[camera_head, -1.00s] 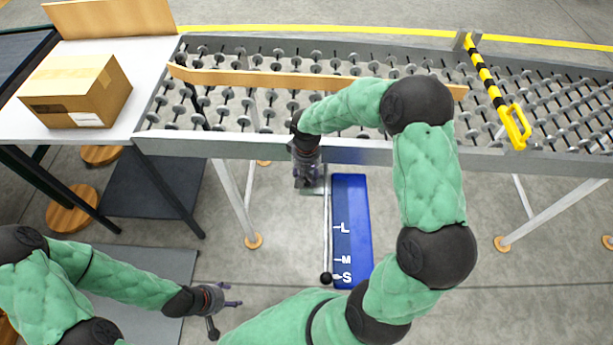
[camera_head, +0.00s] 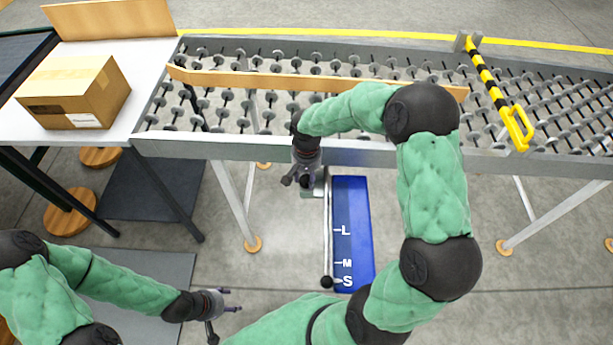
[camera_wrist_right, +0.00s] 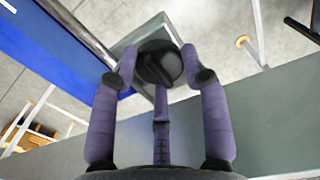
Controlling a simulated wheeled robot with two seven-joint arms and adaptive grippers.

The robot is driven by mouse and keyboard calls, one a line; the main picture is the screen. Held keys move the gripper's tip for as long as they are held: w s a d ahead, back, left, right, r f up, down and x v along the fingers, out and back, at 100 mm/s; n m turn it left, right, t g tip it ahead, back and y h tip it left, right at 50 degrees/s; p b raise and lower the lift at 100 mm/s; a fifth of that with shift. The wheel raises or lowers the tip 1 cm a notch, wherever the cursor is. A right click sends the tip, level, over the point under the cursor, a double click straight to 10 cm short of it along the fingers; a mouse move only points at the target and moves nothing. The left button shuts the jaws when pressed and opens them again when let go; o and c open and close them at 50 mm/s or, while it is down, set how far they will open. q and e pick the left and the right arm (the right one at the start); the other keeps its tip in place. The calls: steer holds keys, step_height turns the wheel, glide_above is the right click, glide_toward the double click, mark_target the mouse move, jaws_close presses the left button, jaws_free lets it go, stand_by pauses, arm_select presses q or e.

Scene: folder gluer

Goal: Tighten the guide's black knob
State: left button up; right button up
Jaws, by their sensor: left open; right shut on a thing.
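The black knob (camera_wrist_right: 155,66) is round with a raised bar and sits on a grey metal bracket (camera_wrist_right: 133,42) beside the blue panel. My right gripper (camera_wrist_right: 160,58) is shut on it, with purple fingers on both sides and a third finger below. In the head view my right gripper (camera_head: 303,178) is at the near conveyor rail, by the top of the blue panel; the knob is hidden there. The wooden guide bar (camera_head: 270,81) lies across the conveyor. My left gripper (camera_head: 230,300) is open and empty at the lower left, away from the conveyor.
The blue panel (camera_head: 352,205) carries S, M and L marks, with a rod and black ball (camera_head: 327,282) alongside. A cardboard box (camera_head: 75,92) stands on the white table at left. A yellow-black bar (camera_head: 490,85) crosses the conveyor at right.

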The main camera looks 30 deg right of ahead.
mark_target(307, 178)
steer(key=o, duration=1.2)
steer(key=shift+c, duration=0.2)
step_height(307, 178, up, 12)
steer(key=shift+f, duration=0.1)
